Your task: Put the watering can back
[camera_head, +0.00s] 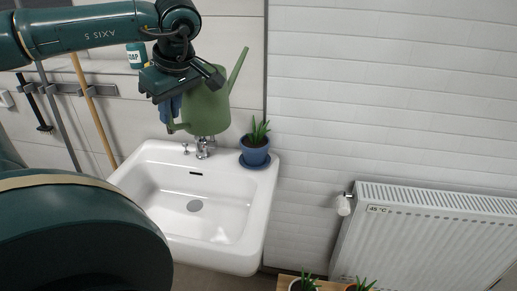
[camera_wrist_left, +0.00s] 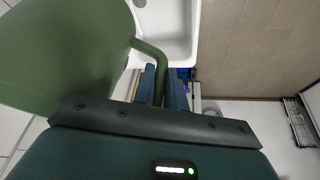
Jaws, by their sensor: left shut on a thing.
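The green watering can (camera_head: 207,108) is in the air above the back of the sink, its long spout pointing up to the right. My left gripper (camera_head: 172,103) comes in from the upper left and is shut on the can's handle. In the left wrist view, the can's green body (camera_wrist_left: 65,45) fills the upper left, and its handle (camera_wrist_left: 158,75) runs down between the two blue fingers (camera_wrist_left: 164,88). The right gripper does not show in either view.
A white sink (camera_head: 247,225) with a tap (camera_head: 203,148) lies below the can. A potted plant in a blue pot (camera_head: 255,154) stands on the sink's back right corner. A white radiator (camera_head: 430,240) is at the right. Long-handled tools (camera_head: 95,110) hang at the left.

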